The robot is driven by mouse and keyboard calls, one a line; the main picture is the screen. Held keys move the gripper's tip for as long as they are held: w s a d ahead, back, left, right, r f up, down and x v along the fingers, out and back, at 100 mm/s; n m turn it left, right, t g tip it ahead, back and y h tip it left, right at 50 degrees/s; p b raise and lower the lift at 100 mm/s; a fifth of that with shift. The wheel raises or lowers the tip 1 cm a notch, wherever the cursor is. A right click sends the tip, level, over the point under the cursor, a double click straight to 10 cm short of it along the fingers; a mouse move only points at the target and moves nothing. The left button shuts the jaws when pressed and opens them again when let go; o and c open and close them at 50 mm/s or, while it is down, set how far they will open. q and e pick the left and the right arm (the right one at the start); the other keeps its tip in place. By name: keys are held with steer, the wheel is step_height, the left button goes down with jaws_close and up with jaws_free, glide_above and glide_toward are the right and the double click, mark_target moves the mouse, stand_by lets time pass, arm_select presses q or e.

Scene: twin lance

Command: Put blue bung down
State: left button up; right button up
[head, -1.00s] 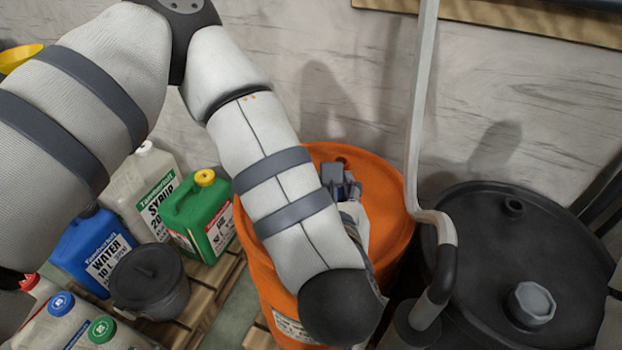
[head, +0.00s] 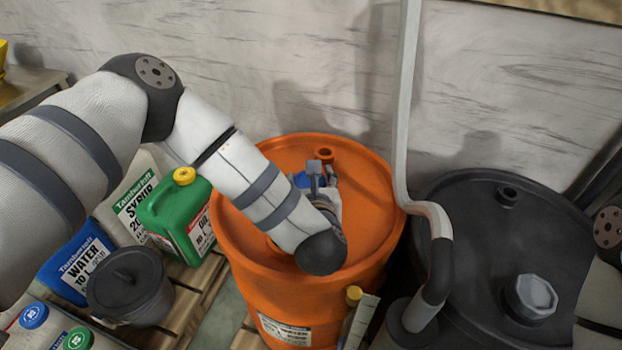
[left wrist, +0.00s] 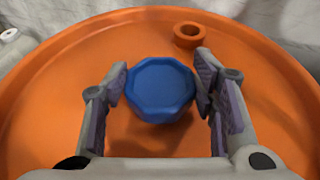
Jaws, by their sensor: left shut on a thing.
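The blue bung (left wrist: 160,86) is a many-sided cap between the two fingers of my left gripper (left wrist: 161,84) in the left wrist view. My left gripper (head: 312,178) is shut on it, over the top of the orange drum (head: 262,165). In the head view only a little blue of the bung (head: 301,180) shows beside the fingers. A dark shadow lies on the drum top just below the bung in the left wrist view. I cannot tell whether the bung touches the drum top. My right gripper is not in view.
A small raised orange ring (left wrist: 189,34) stands on the drum top near its far rim. A black drum (head: 470,215) with a grey bung (head: 531,297) stands to the right. A bent pale pipe (head: 404,120) rises between the drums. Jugs and a black bucket (head: 130,285) stand left.

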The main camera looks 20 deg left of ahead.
arm_select(q)
steer(key=shift+r, duration=0.1)
steer(key=o, duration=1)
